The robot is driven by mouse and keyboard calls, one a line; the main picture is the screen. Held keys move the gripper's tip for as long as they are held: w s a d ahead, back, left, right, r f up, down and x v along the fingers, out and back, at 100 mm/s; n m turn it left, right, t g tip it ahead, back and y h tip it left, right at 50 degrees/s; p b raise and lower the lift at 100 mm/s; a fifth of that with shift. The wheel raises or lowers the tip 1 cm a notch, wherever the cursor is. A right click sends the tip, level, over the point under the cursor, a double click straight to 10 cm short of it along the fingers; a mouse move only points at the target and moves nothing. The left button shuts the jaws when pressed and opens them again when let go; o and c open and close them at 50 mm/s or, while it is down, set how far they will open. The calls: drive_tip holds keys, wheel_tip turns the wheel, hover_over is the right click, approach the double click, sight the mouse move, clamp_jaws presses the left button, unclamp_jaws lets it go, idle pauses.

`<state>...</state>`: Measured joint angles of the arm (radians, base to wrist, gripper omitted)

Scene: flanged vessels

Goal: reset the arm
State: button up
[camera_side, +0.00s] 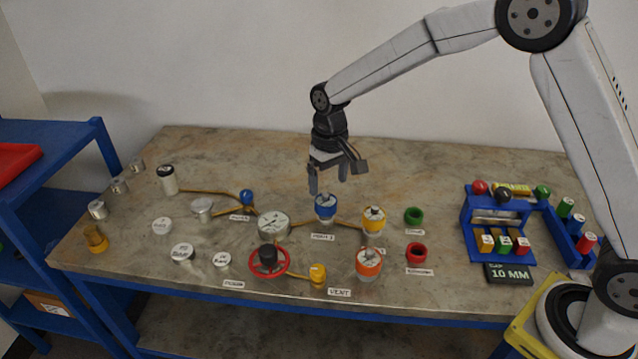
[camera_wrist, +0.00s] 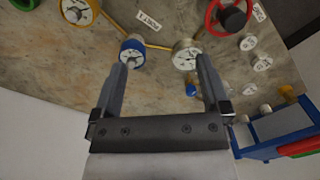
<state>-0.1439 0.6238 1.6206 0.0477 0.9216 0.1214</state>
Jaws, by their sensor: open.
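My gripper (camera_side: 327,188) is open and empty. In the side view it hangs above the rear middle of the table (camera_side: 450,175), close above a blue-rimmed vessel (camera_side: 326,208). The wrist view shows my gripper (camera_wrist: 161,75) with its two fingers spread wide apart. The blue vessel (camera_wrist: 131,52) shows just beyond the left fingertip, and a round white-faced gauge (camera_wrist: 186,56) shows beyond the right fingertip. Nothing is between the fingers.
A yellow vessel (camera_side: 374,220), an orange vessel (camera_side: 369,263), a red valve wheel (camera_side: 269,261) and green and red rings stand around the middle. A blue rack (camera_side: 496,228) stands at right. Blue shelves (camera_side: 50,135) stand at left. The table's back strip is clear.

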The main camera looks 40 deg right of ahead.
drive_tip(key=s+d+t, duration=0.1)
drive_tip(key=s+d, duration=0.3)
drive_tip(key=s, duration=0.6)
drive_tip(key=s+d+t, duration=0.2)
drive_tip(key=s+d, duration=0.1)
drive_tip(key=s, duration=0.7)
drive_tip(key=shift+s+d, duration=0.15)
drive_tip(key=shift+d, duration=0.2)
